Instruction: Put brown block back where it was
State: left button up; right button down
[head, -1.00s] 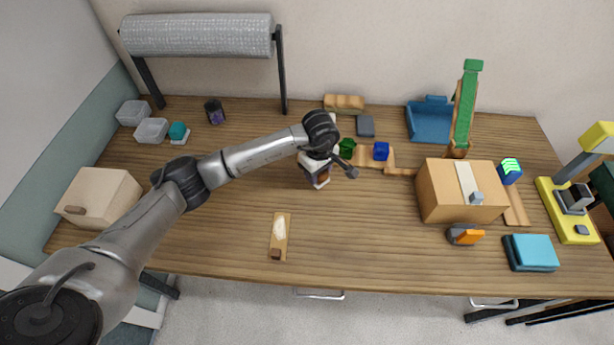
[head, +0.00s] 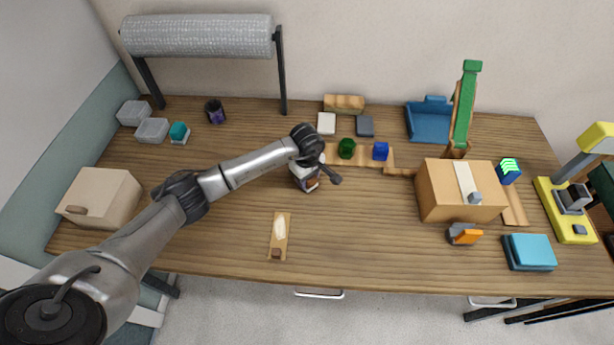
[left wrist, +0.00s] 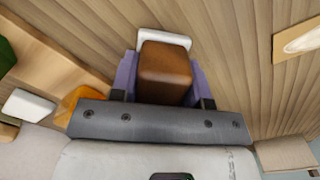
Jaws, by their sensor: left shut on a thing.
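A brown block (left wrist: 165,68) sits between the purple fingers of my left gripper (left wrist: 163,80) in the left wrist view. The gripper is shut on it. A white piece (left wrist: 162,38) shows just beyond the block; I cannot tell whether they touch. In the head view my left gripper (head: 306,184) is over the middle of the table, left of the green block (head: 347,148), and the held block is mostly hidden there. My right gripper is not in view.
A tan board (head: 280,236) with a pale oval lies near the front edge. A white tile (head: 327,123), dark grey tile (head: 365,126) and blue block (head: 381,151) are behind and right. A cardboard box (head: 445,197) stands right. The table left of the board is clear.

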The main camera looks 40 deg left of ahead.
pick_arm(q)
jog(key=shift+f, duration=0.2)
jog(key=o, duration=0.8)
jog(key=shift+o, duration=0.2)
jog(key=shift+r, duration=0.5)
notch_tip(320, 180, up, 12)
jog(key=shift+f, duration=0.25)
